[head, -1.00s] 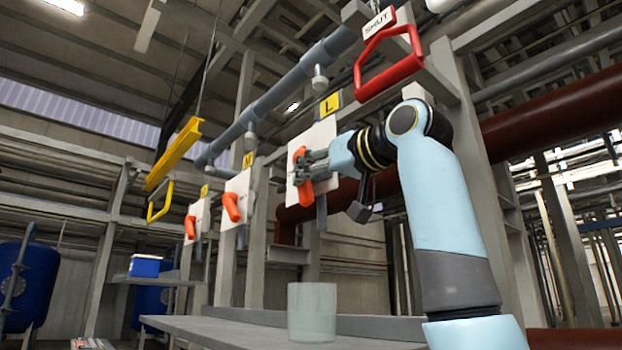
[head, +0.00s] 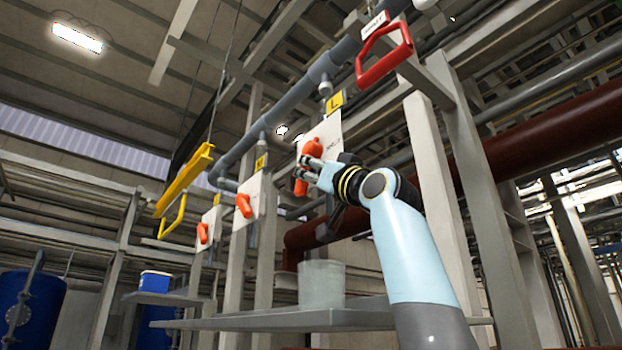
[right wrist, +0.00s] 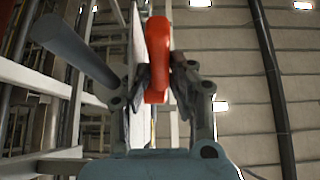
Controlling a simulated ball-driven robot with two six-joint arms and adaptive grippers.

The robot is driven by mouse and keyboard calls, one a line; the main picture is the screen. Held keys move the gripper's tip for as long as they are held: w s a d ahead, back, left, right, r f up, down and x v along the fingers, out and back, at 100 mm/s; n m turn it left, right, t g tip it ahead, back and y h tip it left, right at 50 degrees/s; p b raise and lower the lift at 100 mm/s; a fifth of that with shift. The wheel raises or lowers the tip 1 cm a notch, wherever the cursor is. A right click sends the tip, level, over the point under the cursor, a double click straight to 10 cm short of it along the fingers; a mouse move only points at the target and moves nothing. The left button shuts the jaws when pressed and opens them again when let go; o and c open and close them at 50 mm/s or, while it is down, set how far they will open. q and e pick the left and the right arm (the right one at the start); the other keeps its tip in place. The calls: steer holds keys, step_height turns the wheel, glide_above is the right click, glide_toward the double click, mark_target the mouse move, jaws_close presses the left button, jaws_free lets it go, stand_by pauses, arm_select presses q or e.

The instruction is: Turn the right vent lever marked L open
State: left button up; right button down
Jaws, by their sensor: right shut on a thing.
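The orange lever (head: 312,147) sits on a white plate (head: 326,133) under a yellow tag marked L (head: 335,102). My right gripper (head: 308,169) comes in from the right and is shut on this lever, covering part of it. In the right wrist view the lever (right wrist: 157,50) stands upright between the two fingers of the gripper (right wrist: 160,85), with the plate (right wrist: 137,45) edge-on just left of it. The lever's exact turn angle is hard to tell. My left gripper is not in view.
Two more orange levers (head: 243,206) (head: 203,233) sit on plates to the left. A red handle (head: 384,60) hangs at upper right, beside a small sign. A yellow handle (head: 174,218) hangs at left. A translucent container (head: 322,284) stands on the grey shelf (head: 270,321) below.

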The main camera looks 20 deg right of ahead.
stand_by(0.4)
steer(key=c, duration=1.5)
jaws_free()
steer(key=shift+s, duration=0.1)
steer(key=shift+s+d+f, duration=0.15)
steer(key=shift+s+f, duration=0.05)
steer(key=shift+s, duration=0.05)
steer(key=v, duration=1.1)
steer(key=shift+s+d+f, duration=0.1)
steer(key=shift+s+d, duration=0.05)
steer(key=shift+s, duration=0.2)
steer(key=shift+c, duration=0.3)
